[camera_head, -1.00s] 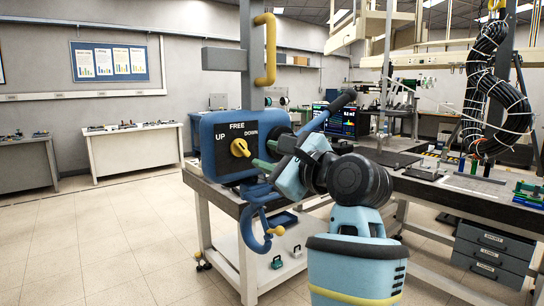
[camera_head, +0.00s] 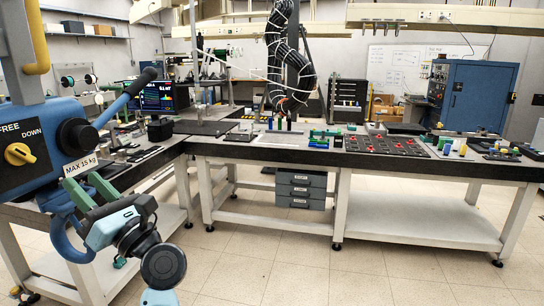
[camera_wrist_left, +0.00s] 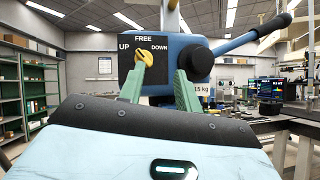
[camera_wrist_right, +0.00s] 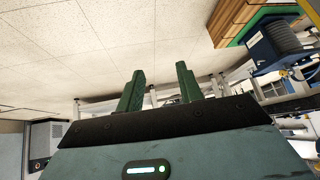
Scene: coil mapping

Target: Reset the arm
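My left gripper (camera_head: 91,190) is in front of the blue hoist box (camera_head: 45,140) at the left of the head view, its green fingers apart with nothing between them. The left wrist view shows the same open fingers (camera_wrist_left: 161,88) in front of the box, with a yellow knob (camera_wrist_left: 144,57) on the FREE/UP/DOWN panel (camera_wrist_left: 118,58) seen behind the left finger. A blue lever (camera_wrist_left: 248,40) with a dark grip rises to the right. My right gripper (camera_wrist_right: 160,88) shows only in the right wrist view, its green fingers apart and empty above pale floor tiles.
A long workbench (camera_head: 280,152) runs across the head view, with small parts and a tray of red pieces (camera_head: 385,146) on it. A black cable coil (camera_head: 284,60) hangs above it. A blue cabinet (camera_head: 470,95) stands at the back right. Floor in front is clear.

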